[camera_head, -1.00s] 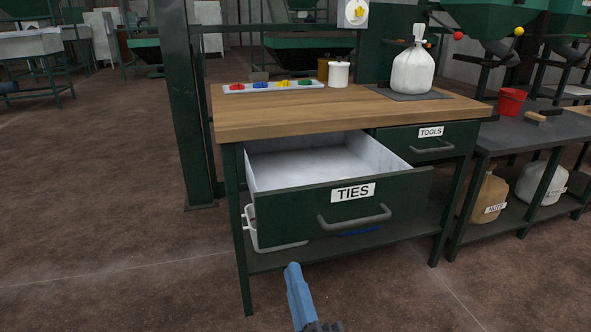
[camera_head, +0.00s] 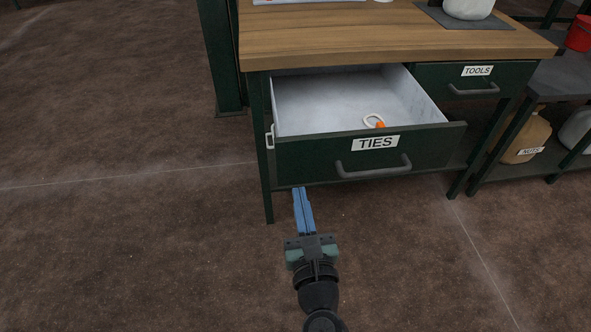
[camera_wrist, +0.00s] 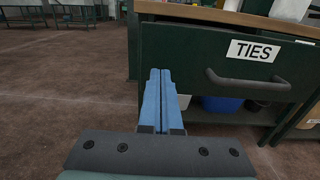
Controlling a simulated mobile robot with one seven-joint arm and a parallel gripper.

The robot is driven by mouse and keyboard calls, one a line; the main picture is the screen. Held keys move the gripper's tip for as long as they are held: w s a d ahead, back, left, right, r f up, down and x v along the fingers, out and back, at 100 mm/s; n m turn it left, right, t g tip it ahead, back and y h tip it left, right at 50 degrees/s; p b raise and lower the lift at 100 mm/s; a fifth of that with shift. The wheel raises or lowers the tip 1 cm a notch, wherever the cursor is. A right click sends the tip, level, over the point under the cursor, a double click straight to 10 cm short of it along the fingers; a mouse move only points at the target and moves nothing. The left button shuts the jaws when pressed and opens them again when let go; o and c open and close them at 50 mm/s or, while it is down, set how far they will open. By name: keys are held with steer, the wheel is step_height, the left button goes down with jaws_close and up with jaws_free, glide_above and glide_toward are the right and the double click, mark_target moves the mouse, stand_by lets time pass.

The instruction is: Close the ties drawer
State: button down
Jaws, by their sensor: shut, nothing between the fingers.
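The ties drawer (camera_head: 308,156) is dark green with a white TIES label and a grey bar handle. It is pulled well out of the wooden-topped bench. An orange and white looped item (camera_head: 375,121) lies inside on the pale drawer floor. In the wrist view the drawer front (camera_wrist: 188,62) fills the upper right, with its handle at right. My gripper (camera_head: 299,190) has blue fingers, shut together and empty. Its tips are near the lower left part of the drawer front, left of the handle; I cannot tell whether they touch it.
The closed tools drawer (camera_head: 478,75) sits at the right of the bench top (camera_head: 350,40). A dark side table (camera_head: 565,75) with bags on its lower shelf stands at right. In the wrist view a blue bin (camera_wrist: 220,104) shows under the drawer. The floor at left is clear.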

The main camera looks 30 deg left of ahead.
mark_target(293, 160)
steer(key=b+x, duration=0.1)
steer(key=x, duration=0.6)
steer(key=shift+w+a, duration=0.1)
steer(key=shift+w, duration=0.05)
